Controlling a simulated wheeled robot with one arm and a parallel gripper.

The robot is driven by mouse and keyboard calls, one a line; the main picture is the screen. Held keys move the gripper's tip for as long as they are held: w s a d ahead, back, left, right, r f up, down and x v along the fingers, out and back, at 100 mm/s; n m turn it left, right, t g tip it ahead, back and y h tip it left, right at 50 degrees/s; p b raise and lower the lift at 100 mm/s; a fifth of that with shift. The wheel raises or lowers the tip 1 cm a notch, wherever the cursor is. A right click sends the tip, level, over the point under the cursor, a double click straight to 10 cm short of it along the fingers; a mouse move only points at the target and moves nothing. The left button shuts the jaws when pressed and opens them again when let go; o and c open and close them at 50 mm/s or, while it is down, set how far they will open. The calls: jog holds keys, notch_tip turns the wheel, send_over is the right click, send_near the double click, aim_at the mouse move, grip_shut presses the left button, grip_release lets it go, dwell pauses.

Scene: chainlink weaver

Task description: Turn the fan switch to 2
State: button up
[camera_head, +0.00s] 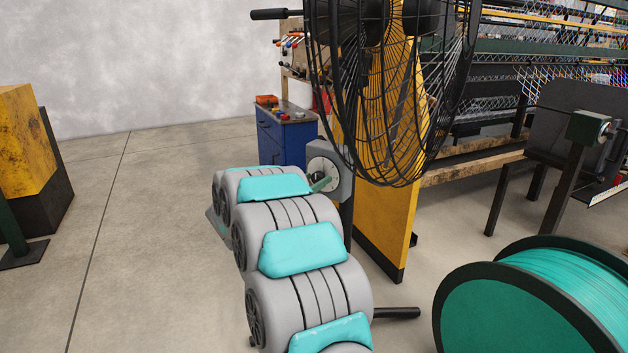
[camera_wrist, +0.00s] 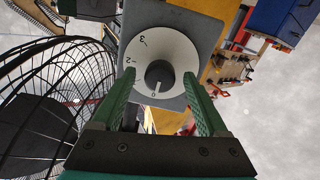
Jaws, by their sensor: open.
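The fan switch is a dark round knob (camera_wrist: 159,74) on a white dial plate, fixed to a grey box (camera_wrist: 176,22). In the wrist view its white pointer line is at the 0 mark. The 2 and 3 marks show at the dial's left and upper left; a 1 mark is not visible, and the left finger covers part of that edge. My gripper (camera_wrist: 160,76) is open, its green fingers on either side of the knob with gaps between. In the head view, my gripper (camera_head: 322,183) is at the dial (camera_head: 318,168), partly hidden by my arm. The black caged fan (camera_head: 395,80) is beside it.
A blue cabinet (camera_head: 285,136) is behind. A teal wire spool (camera_head: 500,310) lies at the lower right.

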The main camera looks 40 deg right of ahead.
jog(key=shift+d, duration=0.1)
jog(key=shift+c, duration=0.4)
grip_shut()
